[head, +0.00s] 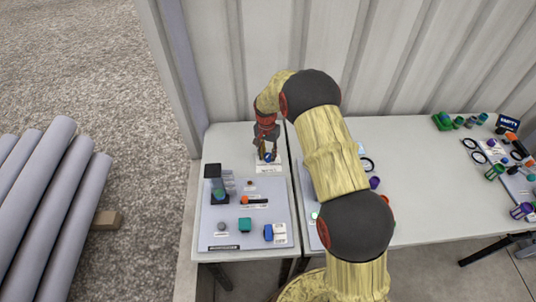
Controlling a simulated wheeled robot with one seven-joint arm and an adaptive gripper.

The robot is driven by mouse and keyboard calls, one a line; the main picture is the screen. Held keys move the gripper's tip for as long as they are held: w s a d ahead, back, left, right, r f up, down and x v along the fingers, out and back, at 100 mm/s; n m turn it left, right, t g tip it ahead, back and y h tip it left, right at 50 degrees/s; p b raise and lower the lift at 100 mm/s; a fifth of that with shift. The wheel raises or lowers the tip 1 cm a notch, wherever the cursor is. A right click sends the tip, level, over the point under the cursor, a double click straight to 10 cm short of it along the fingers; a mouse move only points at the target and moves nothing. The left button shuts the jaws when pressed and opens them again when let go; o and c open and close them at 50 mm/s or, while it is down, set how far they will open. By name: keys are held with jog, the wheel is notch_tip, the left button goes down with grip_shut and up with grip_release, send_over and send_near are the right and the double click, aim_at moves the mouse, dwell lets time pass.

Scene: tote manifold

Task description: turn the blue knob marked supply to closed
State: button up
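A small blue knob (268,156) shows just under my gripper, on a white labelled block (268,168) at the back of the left table. The label is too small to read. My gripper (267,153) points down at the knob, with its fingertips at or right beside it. Whether the fingers touch the knob or are shut on it cannot be told at this size. The gripper hides part of the knob, so its turn position is not visible.
A grey board (215,228) in front holds a dark clear-sided box (215,185), an orange-and-black handle (254,200), a teal block (244,225) and a blue block (268,232). My arm covers the middle. A corrugated wall (240,60) stands close behind.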

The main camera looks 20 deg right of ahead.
aim_at(267, 155)
jog(key=o, duration=0.4)
notch_tip(267, 155, up, 12)
jog(key=shift+w+a+f, duration=0.1)
jog(key=shift+w+a, duration=0.05)
dwell(0.5)
dwell(0.5)
